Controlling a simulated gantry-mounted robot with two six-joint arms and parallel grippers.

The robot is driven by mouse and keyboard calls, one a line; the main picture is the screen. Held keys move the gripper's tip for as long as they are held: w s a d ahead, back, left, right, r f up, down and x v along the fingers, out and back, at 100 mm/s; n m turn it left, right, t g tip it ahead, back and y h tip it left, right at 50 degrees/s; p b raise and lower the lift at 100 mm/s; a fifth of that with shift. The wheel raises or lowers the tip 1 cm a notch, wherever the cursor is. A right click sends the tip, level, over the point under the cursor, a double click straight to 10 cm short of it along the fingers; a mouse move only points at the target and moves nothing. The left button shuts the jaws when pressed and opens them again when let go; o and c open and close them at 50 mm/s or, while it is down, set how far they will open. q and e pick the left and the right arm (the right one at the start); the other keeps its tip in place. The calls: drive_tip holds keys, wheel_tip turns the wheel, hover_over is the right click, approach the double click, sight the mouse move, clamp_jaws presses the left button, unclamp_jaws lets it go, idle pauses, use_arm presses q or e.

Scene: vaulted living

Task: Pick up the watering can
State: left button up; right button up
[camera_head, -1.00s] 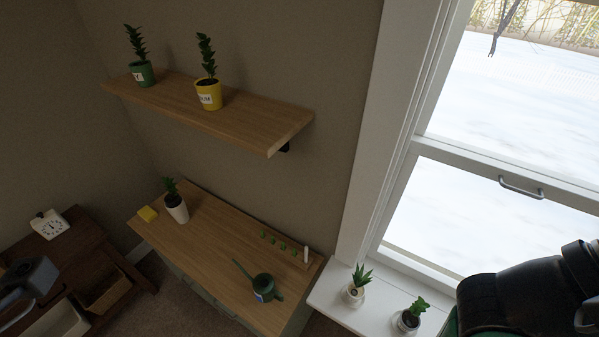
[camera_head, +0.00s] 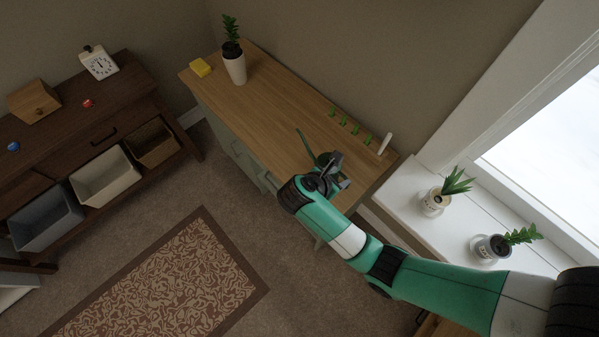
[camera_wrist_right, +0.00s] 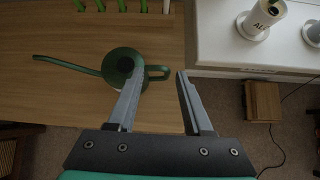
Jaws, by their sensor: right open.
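The green watering can (camera_wrist_right: 122,62) stands on the wooden cabinet top, with its long spout pointing left and its loop handle on the right in the right wrist view. In the head view, the can (camera_head: 306,144) is mostly hidden behind my right gripper (camera_head: 332,172). In the right wrist view, my right gripper (camera_wrist_right: 160,74) is open. Its fingertips lie on either side of the can's handle in the picture, the left one overlapping the can's body. I cannot tell whether they touch it. My left gripper is not in view.
Potted plants (camera_head: 434,202) stand on the windowsill at right. A dark shelf unit (camera_head: 60,128) stands at left.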

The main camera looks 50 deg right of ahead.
use_arm(q)
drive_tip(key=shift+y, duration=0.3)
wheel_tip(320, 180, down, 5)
drive_tip(key=b, duration=0.3)
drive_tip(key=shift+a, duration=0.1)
use_arm(e)
wheel_tip(320, 180, down, 6)
drive_tip(key=s, duration=0.1)
drive_tip(key=shift+s+a+f, duration=0.15)
drive_tip(key=shift+s+f, duration=0.1)
drive_tip(key=shift+s, duration=0.1)
drive_tip(key=b+x, duration=0.1)
drive_tip(key=x, duration=0.4)
drive_tip(key=shift+d+f+b, duration=0.15)
drive_tip(key=shift+d+b, duration=0.05)
drive_tip(key=shift+b, duration=0.15)
drive_tip(key=shift+d+f, duration=0.3)
drive_tip(key=shift+d, duration=0.05)
drive_tip(key=b+x, duration=0.2)
drive_tip(key=x, duration=0.2)
drive_tip(key=shift+a+f, duration=0.1)
drive_tip(key=shift+f, duration=0.2)
drive_tip(key=shift+s+d+f, duration=0.1)
drive_tip(key=shift+d+f, duration=0.15)
drive_tip(key=shift+d, duration=0.15)
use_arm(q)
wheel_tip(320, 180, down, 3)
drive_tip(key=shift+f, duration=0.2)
use_arm(e)
drive_tip(key=shift+c, duration=0.2)
